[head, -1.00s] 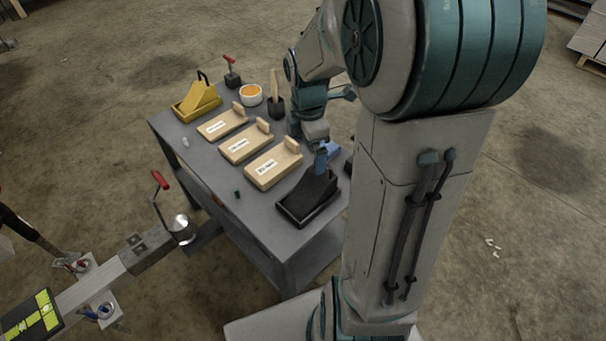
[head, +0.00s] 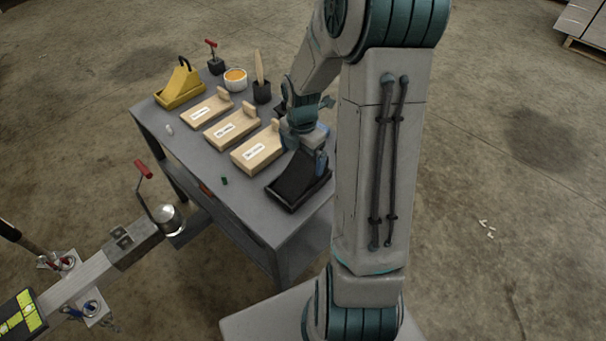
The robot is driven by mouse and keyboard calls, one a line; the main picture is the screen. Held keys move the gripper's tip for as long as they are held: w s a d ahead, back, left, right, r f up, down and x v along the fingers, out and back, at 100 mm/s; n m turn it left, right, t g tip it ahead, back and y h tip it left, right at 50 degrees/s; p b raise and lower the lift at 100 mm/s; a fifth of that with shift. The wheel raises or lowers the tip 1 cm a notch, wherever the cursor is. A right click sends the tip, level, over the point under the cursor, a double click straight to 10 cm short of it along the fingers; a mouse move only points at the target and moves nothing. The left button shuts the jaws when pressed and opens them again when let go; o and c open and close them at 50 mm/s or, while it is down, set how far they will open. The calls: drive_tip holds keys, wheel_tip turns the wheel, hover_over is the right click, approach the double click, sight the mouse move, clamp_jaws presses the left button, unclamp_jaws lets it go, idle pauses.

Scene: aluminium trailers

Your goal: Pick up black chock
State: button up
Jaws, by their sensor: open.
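The black chock (head: 300,174) sits in a black tray (head: 283,198) at the near right corner of the grey table (head: 250,215). My gripper (head: 320,160) is over the chock's upper right part, pointing down, with blue fingers partly showing. My gripper is open. My wrist and arm cover the top of the chock, so I cannot tell whether the fingers touch it.
Three wooden blocks with labels (head: 255,152) stand left of the chock. A yellow chock (head: 181,82), an orange-filled cup (head: 235,80) and a brush holder (head: 262,92) are farther back.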

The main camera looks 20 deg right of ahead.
sight(303, 163)
wheel_tip(303, 163, down, 5)
drive_tip(key=shift+s+d+f+b, duration=0.1)
drive_tip(key=shift+d+f+b, duration=0.05)
drive_tip(key=shift+b, duration=0.55)
drive_tip(key=c, duration=1.4)
